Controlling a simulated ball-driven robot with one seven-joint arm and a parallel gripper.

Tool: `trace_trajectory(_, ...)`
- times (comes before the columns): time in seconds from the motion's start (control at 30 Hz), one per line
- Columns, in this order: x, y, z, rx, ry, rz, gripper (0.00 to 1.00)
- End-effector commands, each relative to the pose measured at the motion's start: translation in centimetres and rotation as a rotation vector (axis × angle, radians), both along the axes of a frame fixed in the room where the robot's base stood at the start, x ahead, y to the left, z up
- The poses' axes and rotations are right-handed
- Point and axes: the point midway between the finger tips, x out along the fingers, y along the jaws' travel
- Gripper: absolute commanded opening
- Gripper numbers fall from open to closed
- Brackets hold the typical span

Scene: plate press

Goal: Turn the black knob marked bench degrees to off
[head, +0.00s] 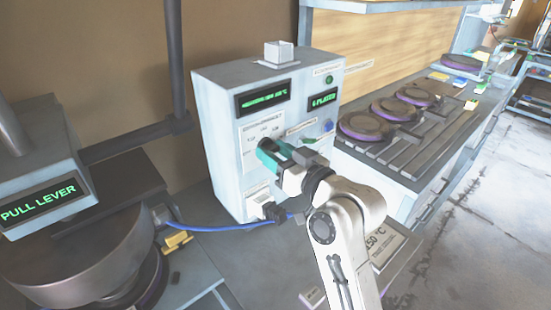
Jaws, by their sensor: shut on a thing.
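A grey control box (222,130) stands in the middle of the head view with a white dial panel on its front. The black knob (266,144) sits at the middle of this panel, mostly hidden behind my gripper. My gripper (272,153), with teal fingertips, reaches the panel from the lower right and is shut on the knob. The small marks around the dial are too blurred to read surely, and the knob's pointer is hidden.
Green displays (264,97) sit above the dial. A blue button (328,126) and a green handle are right of it. A blue cable (215,228) runs below. A press marked PULL LEVER (38,202) stands left. Purple-rimmed round plates (366,126) lie on the right bench.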

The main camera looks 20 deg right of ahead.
Motion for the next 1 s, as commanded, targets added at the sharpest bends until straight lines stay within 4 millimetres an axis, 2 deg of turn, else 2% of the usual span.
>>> trace_trajectory(0.3, 0.00, -0.07, -0.17, -0.097, -0.028, -0.001, 0.12)
trace_trajectory(0.77, 0.00, -0.03, -0.10, -0.110, -0.033, -0.001, 0.12)
trace_trajectory(0.8, 0.00, -0.03, -0.10, -0.110, -0.033, -0.001, 0.44)
trace_trajectory(1.0, -0.01, -0.02, -0.07, -0.109, -0.033, 0.000, 0.64)
